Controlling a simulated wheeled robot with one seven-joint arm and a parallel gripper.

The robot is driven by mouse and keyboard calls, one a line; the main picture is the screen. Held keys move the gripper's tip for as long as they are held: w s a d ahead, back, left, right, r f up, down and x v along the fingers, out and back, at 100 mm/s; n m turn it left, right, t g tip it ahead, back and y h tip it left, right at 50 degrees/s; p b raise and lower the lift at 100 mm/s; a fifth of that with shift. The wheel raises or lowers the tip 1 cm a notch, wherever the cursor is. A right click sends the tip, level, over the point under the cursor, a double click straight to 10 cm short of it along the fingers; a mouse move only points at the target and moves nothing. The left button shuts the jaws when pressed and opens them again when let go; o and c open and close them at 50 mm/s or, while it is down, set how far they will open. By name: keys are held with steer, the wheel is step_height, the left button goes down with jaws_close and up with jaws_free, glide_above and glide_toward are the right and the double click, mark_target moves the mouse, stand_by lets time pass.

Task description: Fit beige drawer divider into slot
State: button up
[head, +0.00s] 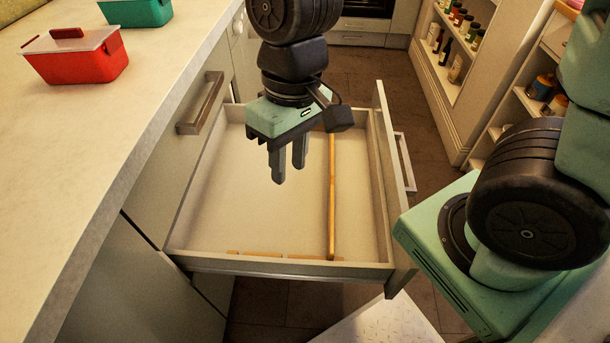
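The open drawer (385,205) has pale walls and a pale floor. A long, thin tan strip (331,205), which looks like the beige divider, runs lengthwise inside it, right of the middle. Its near end is by a low tan slotted strip (270,254) along the drawer's near wall. I cannot tell whether that end is seated in a slot. The far end is partly hidden behind my gripper. My gripper (289,174) hangs above the drawer, left of the tan strip and apart from it. Its two fingers point down with a small gap and nothing between them.
The counter at left holds a red lidded box (78,63) and a green box (136,12). A closed drawer's handle (200,103) juts out below the counter. Shelves with jars (541,86) stand at right. My green and black body parts fill the lower right.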

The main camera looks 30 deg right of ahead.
steer(key=s+a+r+n, duration=0.1)
steer(key=s+r+n, duration=0.1)
steer(key=s+n, duration=0.2)
steer(key=s, duration=0.2)
steer(key=shift+s+a+t+h, duration=0.2)
steer(key=shift+s+t+h, duration=0.1)
steer(key=shift+t+h, duration=0.1)
steer(key=shift+r, duration=0.1)
